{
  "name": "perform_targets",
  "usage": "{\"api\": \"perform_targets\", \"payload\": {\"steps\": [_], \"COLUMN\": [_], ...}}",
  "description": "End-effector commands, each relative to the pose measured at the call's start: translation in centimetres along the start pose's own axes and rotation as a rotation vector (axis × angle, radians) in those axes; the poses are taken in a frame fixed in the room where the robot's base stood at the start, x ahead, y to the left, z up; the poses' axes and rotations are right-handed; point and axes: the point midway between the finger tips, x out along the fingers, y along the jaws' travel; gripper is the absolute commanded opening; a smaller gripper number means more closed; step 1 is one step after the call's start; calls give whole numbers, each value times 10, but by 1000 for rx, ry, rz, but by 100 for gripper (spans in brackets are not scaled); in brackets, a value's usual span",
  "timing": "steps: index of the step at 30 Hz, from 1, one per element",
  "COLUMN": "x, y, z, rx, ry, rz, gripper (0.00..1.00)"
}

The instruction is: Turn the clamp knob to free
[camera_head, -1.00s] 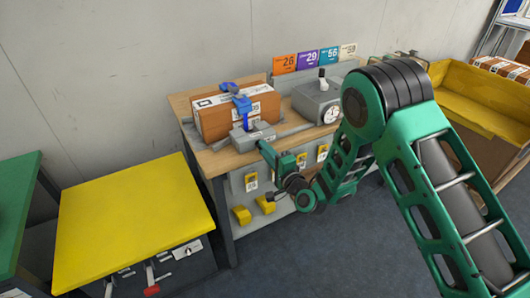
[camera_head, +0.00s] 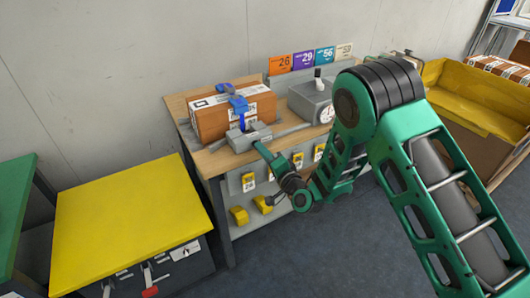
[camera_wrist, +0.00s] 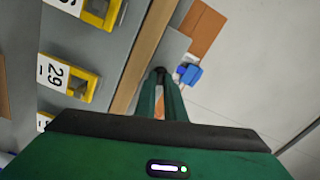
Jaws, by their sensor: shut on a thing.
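A blue clamp (camera_head: 237,104) sits at the front of a brown cardboard box (camera_head: 212,122) on the workbench, with a grey clamp block (camera_head: 241,142) below it. In the wrist view the blue part (camera_wrist: 190,73) shows just beyond my fingertips. My gripper (camera_wrist: 161,78) has its green fingers close together on a small dark knob (camera_wrist: 160,70). The fingers hide much of the knob. In the head view my gripper (camera_head: 257,145) reaches the block's front right side, and the knob cannot be made out there.
A grey device with a dial (camera_head: 312,103) stands to the right on the wooden bench (camera_head: 205,160). Yellow holders (camera_head: 248,182) with number tags hang on the bench front. A yellow-topped cabinet (camera_head: 130,220) stands left. A yellow-lined bin (camera_head: 480,100) is at right.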

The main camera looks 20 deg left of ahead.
Motion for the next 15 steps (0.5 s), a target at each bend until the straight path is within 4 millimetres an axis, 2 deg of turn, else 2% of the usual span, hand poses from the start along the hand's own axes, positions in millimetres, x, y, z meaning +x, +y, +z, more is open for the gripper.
{"api": "perform_targets", "payload": {"steps": [15], "x": [0], "y": [1], "z": [5], "rx": [-493], "ry": [-10], "rz": [1], "gripper": [0]}}
